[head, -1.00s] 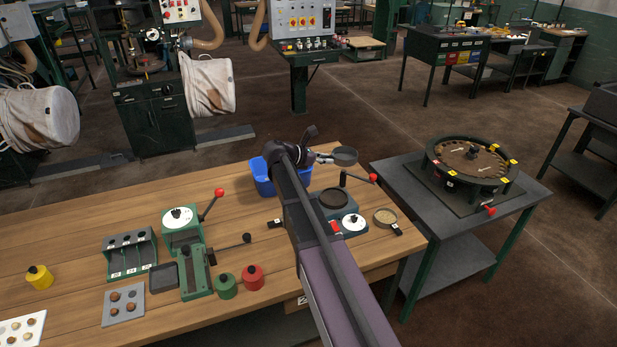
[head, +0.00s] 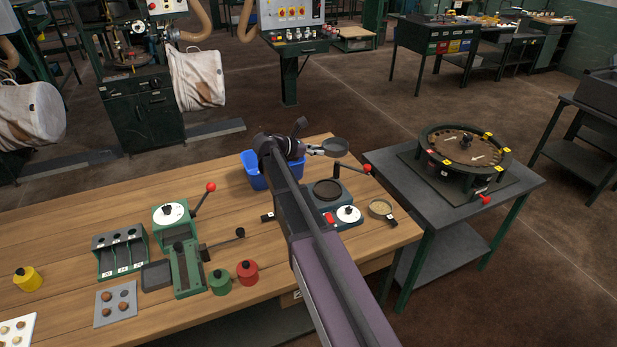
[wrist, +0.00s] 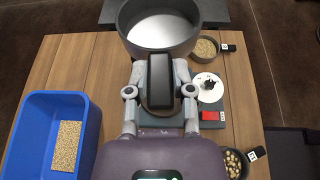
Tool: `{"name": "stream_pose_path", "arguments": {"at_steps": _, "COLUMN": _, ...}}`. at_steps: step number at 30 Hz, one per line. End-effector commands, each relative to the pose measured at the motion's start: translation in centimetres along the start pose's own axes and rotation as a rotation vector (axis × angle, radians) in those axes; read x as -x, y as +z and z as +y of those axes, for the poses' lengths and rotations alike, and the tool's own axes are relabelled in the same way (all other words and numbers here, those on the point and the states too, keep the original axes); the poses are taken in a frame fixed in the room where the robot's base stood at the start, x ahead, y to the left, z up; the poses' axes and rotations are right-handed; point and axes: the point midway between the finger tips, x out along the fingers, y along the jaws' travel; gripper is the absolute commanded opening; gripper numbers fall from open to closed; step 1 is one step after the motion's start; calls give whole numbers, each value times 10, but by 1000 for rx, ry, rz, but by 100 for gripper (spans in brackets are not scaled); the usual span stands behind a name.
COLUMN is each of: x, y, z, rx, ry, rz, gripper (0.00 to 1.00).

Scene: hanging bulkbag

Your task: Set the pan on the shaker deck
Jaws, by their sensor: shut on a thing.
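The pan (head: 335,147) is a dark, round, shallow vessel held in the air at the back of the workbench. In the wrist view it (wrist: 160,30) shows a pale, seemingly empty floor. My gripper (head: 318,150) is shut on its dark handle; the two fingers (wrist: 160,90) flank it in the wrist view. The shaker deck (head: 328,190) is a black disc on a teal body with a red switch and a white dial. The pan is apart from the deck, above and beyond it. In the wrist view my gripper hides most of the deck.
A blue bin (head: 254,168) stands left of the shaker, close to my arm. A red-knobbed lever (head: 367,168) rises beside the deck. A pan of grainy material (head: 380,207) sits to the right. A separate table carries a round machine (head: 466,155).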

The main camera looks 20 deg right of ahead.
Motion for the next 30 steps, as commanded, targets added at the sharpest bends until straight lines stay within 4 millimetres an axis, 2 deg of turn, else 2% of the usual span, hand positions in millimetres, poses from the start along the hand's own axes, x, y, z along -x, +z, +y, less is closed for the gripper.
{"name": "stream_pose_path", "arguments": {"at_steps": 1, "x": -3, "y": -10, "z": 0, "rx": 0, "ry": 0, "rz": 0, "gripper": 0}}
{"name": "stream_pose_path", "arguments": {"at_steps": 15, "x": -15, "y": -79, "z": 0, "rx": 0, "ry": 1, "rz": -1, "gripper": 0}}
{"name": "stream_pose_path", "arguments": {"at_steps": 21, "x": -16, "y": -93, "z": 0, "rx": 0, "ry": 2, "rz": -1, "gripper": 0}}
{"name": "stream_pose_path", "arguments": {"at_steps": 30, "x": -15, "y": -94, "z": 0, "rx": 0, "ry": 2, "rz": -1, "gripper": 0}}
